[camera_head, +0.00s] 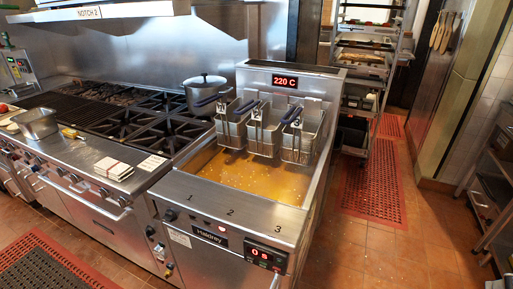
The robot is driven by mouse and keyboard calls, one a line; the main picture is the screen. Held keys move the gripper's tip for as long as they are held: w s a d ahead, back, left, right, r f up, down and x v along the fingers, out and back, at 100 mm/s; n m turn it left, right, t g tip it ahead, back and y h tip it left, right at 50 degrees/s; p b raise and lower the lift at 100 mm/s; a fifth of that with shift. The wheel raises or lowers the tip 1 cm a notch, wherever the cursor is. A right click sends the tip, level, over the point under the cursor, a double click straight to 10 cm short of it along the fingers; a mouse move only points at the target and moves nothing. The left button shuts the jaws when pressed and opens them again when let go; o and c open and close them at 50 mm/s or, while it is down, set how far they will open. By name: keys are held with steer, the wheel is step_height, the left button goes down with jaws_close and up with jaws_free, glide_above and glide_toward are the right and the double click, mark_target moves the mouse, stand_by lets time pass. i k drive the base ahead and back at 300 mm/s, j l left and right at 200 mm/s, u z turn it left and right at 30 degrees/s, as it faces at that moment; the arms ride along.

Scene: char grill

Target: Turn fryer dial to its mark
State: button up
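The steel fryer (290,218) stands in the middle of the head view, filled with golden oil. Its back panel has a red display (285,81) reading 220 C. A small dark knob (150,231) shows low at the fryer's front left; its pointer and any marks are too small to read. A sign (89,12) on the hood reads NOTCH 2. The fryer's front ledge carries the numbers 1, 2 and 3. A front timer panel (265,255) reads 0 s. My gripper is not in view.
Several wire baskets (264,140) hang at the back of the fryer. The range (140,125) adjoins on the left, with a pot (206,92) and white cards (113,168). A rack (365,90) stands behind right. The tiled floor (355,255) right of the fryer is clear.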

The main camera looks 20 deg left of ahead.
mark_target(170, 216)
steer(key=u, duration=1.45)
steer(key=l+z, duration=0.15)
steer(key=l+u, duration=0.2)
steer(key=l, duration=0.2)
